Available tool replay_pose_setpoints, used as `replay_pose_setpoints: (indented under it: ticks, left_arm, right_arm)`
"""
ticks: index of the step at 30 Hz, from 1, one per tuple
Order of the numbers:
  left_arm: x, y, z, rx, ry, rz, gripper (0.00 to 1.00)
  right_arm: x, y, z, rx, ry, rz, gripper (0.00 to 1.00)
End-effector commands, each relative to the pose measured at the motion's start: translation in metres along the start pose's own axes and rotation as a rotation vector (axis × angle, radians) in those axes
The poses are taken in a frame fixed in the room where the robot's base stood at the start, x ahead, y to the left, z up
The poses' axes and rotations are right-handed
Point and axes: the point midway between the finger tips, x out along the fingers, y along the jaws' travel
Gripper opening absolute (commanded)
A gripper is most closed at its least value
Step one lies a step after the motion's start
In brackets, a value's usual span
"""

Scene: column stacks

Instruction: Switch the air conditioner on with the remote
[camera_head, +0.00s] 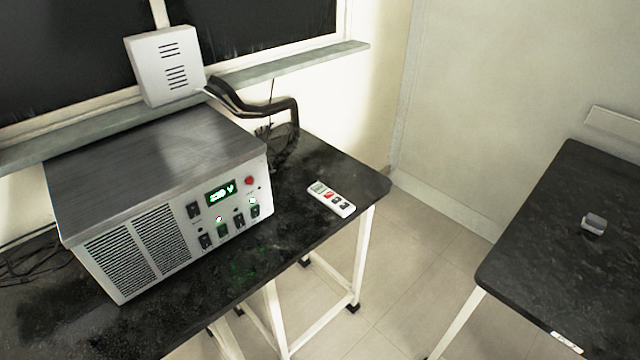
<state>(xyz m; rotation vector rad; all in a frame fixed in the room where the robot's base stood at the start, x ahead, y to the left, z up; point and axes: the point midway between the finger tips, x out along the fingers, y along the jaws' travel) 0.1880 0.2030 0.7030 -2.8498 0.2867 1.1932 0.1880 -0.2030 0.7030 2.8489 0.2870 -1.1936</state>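A white remote (331,200) with a small grey-green display, a red button and dark buttons lies face up on the black table, near its right end. A large metal box unit (160,200) stands to its left, with vent grilles, a lit green display (220,193), several switches and a red button on its front. I cannot tell whether this unit is the air conditioner. A white slotted box (165,65) sits behind it by the window sill. Neither of my grippers is in view.
The black table (290,225) is clear around the remote, with its right edge close by. Dark cables (270,110) run behind the unit. A second black table (560,260) at the right holds a small grey object (594,223). Tiled floor lies between the tables.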

Motion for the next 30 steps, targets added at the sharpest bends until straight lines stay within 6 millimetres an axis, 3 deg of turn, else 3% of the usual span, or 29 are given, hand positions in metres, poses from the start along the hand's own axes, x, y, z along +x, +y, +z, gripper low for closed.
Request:
replay_pose_setpoints:
  ticks: [13,21,30]
  left_arm:
    - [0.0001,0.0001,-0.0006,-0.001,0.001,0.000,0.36]
    - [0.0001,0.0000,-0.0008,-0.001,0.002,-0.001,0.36]
    - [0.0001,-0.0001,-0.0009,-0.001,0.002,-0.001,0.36]
  right_arm:
    - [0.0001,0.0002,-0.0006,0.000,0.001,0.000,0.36]
    - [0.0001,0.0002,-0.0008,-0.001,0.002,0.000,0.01]
    - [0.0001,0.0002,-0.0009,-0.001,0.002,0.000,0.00]
